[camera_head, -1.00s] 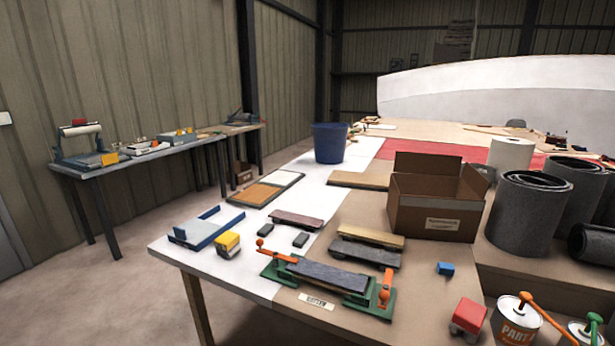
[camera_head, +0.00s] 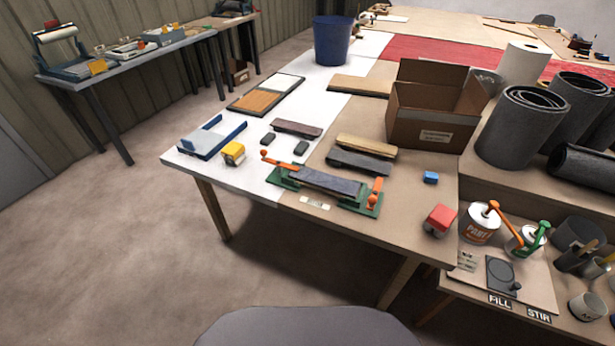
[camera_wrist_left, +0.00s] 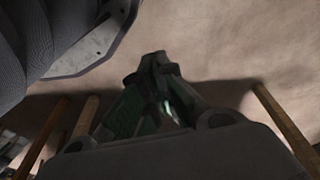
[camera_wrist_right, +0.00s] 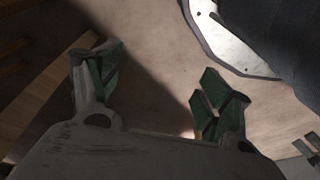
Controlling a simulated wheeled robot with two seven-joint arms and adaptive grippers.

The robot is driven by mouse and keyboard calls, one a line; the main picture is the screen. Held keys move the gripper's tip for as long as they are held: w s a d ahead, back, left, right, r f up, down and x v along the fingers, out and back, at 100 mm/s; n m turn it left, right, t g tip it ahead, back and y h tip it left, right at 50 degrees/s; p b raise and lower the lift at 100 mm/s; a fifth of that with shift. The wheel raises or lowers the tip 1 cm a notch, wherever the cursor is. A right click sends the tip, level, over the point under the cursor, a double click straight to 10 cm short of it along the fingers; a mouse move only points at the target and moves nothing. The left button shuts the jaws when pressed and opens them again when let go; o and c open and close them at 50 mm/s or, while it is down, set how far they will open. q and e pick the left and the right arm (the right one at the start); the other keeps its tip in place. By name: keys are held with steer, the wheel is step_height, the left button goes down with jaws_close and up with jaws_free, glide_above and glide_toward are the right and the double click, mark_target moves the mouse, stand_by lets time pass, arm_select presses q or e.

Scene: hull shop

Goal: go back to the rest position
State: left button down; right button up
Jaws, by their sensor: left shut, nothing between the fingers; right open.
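My left gripper (camera_wrist_left: 158,62) shows in the left wrist view. It is shut, with its fingertips together and nothing between them, over bare floor. My right gripper (camera_wrist_right: 155,65) shows in the right wrist view. Its fingers are spread wide and empty, also over bare floor. Neither gripper shows in the head view. A grey rounded part of my own body (camera_head: 308,328) is at the bottom of the head view. Parts of my body also show at the upper left of the left wrist view and upper right of the right wrist view.
The worktable (camera_head: 290,221) bears a green clamping jig (camera_head: 350,203), sanding blocks, a cardboard box (camera_head: 420,125) and a blue bucket (camera_head: 332,42). A lower bench (camera_head: 545,308) with cans stands at the right. The floor (camera_head: 120,240) at the left is clear.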

arm_select(q)
steer(key=s+a+p, duration=0.3)
steer(key=s+p, duration=0.6)
steer(key=s, duration=0.1)
steer(key=s+a+r+g+p, duration=0.1)
steer(key=s+a+p, duration=0.3)
steer(key=s+p, duration=0.6)
steer(key=shift+y, duration=0.4)
arm_select(e)
steer(key=s+d, duration=0.3)
steer(key=s, duration=0.7)
steer(key=s+d+r+g, duration=0.1)
steer(key=s+d, duration=0.3)
steer(key=s, duration=0.6)
steer(key=shift+h, duration=0.4)
arm_select(q)
steer(key=shift+d, duration=0.1)
arm_select(e)
steer(key=shift+a, duration=0.1)
